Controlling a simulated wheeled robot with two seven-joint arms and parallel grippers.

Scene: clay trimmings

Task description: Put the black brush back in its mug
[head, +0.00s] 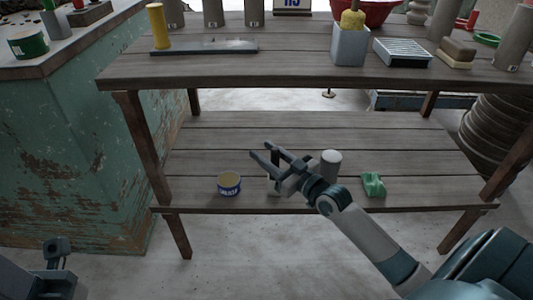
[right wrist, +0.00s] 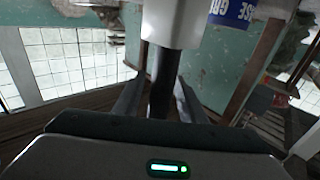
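My right gripper (head: 262,153) is over the front of the lower shelf, its two fingers spread apart. In the right wrist view, a black upright handle, seemingly the black brush (right wrist: 163,75), stands between the fingers (right wrist: 162,92). A pale block-like thing (right wrist: 175,22), possibly a mug, is at the handle's lower end; it also shows below the gripper in the head view (head: 275,188). I cannot tell if the brush is inside it. A can with a blue label (head: 229,185) stands to its left. My left gripper (head: 57,250) is at the lower left, away from the shelf.
A pale cylinder (head: 331,160) and a green lump (head: 373,185) are on the lower shelf, right of the gripper. The upper shelf (head: 300,68) holds a grey pot (head: 350,48) with a yellow sponge, and several cylinders. The back of the lower shelf is clear.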

